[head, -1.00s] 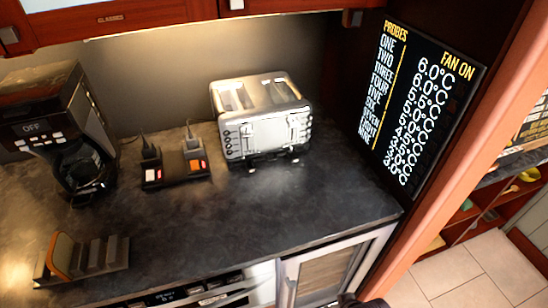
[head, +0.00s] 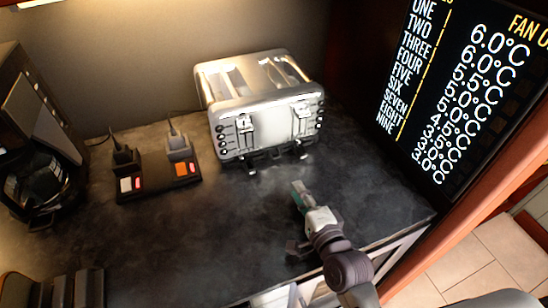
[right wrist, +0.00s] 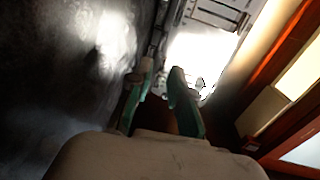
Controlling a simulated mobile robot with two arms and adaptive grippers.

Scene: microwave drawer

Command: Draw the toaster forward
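The toaster (head: 262,118) is a silver, boxy appliance with slots on top and two levers and knobs on its front. It stands on the dark countertop against the back wall in the head view. My right gripper (head: 299,190) is in front of the toaster, toward its right side, apart from it and empty. In the right wrist view its two teal fingers (right wrist: 164,82) stand with a gap between them. A grey metal part shows at the top there; I cannot tell whether it is the toaster. My left gripper is not in view.
A dark rack (head: 60,290) is at the lower left. A display panel (head: 440,85) bounds the right. The countertop (head: 215,240) before the toaster is mostly clear.

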